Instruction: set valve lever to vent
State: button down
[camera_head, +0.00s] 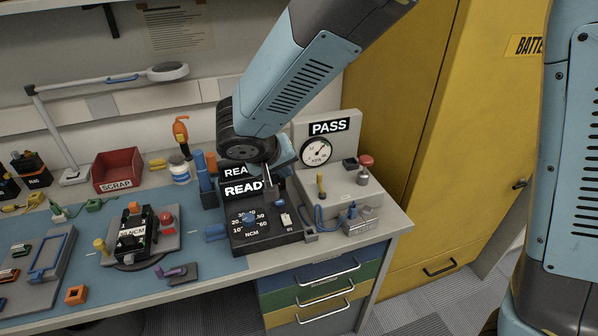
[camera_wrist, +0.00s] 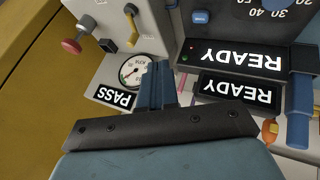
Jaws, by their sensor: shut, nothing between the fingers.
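A red knob (camera_head: 366,161) stands on the test box's right side. A blue hose and small metal block (camera_head: 358,220) sit at its front. READY signs (camera_wrist: 235,60) lie close to my fingers. A yellow cabinet (camera_head: 455,130) is to the right. The red scrap bin (camera_head: 118,169) is farther left.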

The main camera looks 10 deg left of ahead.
aim_at(321, 186)
jog(key=shift+w+d+f, duration=0.8)
jog(key=shift+w+f, duration=0.4)
jog(key=shift+w, duration=0.1)
jog(key=shift+w+d+f, duration=0.75)
jog(key=shift+w+f, duration=0.5)
jog(key=shift+w+d+f, duration=0.8)
jog(key=shift+w+f, duration=0.4)
jog(key=shift+w, duration=0.1)
jog(key=shift+s, duration=0.1)
jog(key=shift+a+m, duration=0.1)
jog(key=shift+m, duration=0.2)
